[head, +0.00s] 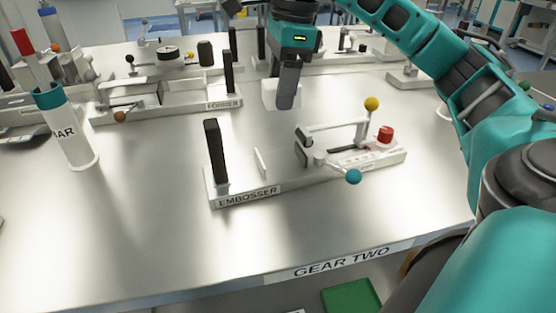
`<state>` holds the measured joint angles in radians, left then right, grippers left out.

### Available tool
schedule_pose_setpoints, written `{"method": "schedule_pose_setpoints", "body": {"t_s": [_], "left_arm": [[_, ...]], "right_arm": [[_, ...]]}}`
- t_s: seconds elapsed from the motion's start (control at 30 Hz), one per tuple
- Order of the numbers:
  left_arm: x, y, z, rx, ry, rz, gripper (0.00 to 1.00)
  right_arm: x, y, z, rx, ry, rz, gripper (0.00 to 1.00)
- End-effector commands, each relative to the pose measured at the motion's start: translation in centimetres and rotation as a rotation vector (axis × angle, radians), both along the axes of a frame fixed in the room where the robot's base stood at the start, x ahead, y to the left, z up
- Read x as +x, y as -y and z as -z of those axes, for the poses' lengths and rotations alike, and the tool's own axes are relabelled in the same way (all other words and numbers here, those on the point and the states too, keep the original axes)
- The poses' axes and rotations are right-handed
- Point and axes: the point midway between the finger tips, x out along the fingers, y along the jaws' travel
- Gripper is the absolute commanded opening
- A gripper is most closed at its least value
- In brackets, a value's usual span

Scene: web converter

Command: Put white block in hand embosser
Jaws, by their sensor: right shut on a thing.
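My right gripper (287,98) reaches down from the top middle and is shut on the white block (269,94). The dark fingers hide part of the block. The block appears held above the table, behind the hand embosser. The hand embosser (300,183) stands mid-table on a pale base labelled EMBOSSER. It has a black upright post at its left end and a thin white upright piece beside it. At its right are a clamp mechanism, a yellow ball, a red knob and a teal ball. My left gripper does not show.
A fixture labelled FORMER (170,100) stands behind and to the left. A white cylinder with a teal band (68,130) stands at the left. More fixtures line the back. The table front (150,240) is clear. A green tray (352,297) lies below the front edge.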

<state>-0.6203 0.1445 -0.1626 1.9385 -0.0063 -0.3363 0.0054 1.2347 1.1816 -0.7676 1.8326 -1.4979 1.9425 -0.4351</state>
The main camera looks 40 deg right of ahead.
Motion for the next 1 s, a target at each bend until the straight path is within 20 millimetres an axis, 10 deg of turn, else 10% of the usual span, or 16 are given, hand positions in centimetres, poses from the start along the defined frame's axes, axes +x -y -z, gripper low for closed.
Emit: {"method": "schedule_pose_setpoints", "body": {"t_s": [0.3, 1.0], "left_arm": [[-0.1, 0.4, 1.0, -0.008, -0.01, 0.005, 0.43], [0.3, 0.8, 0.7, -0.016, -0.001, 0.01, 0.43]], "right_arm": [[-0.1, 0.1, 7.9, -0.002, -0.001, 0.001, 0.2], [0.0, 0.0, 13.6, -0.001, 0.003, -0.001, 0.2]]}}
